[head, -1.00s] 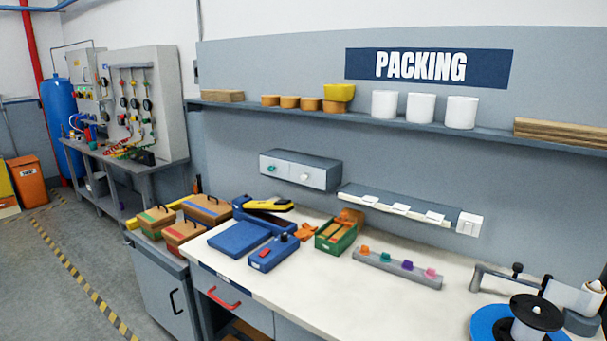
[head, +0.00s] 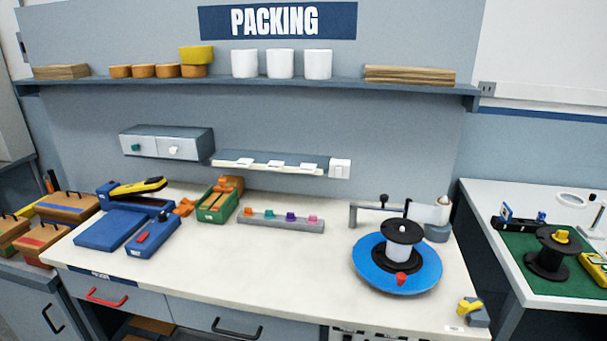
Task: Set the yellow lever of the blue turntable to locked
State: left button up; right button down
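The blue turntable (head: 367,270) lies on the right part of the packing bench. A black-flanged spool with a white core (head: 398,252) stands on it, and a small red piece (head: 401,279) sits at its front. A yellow lever (head: 468,306) on a small grey block stands apart from the turntable, near the bench's front right corner. A small white label (head: 453,328) lies in front of the lever; its text is too small to read. I cannot tell which setting the lever has. Neither of my grippers is in view.
The bench top (head: 300,264) is clear in front of the grey strip with coloured knobs (head: 280,222). A grey arm fixture (head: 372,209) stands behind the turntable. Another table with a green mat (head: 530,275) is at right, beyond a gap.

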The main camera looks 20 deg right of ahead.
aim_at(464, 306)
jog(key=z, duration=1.25)
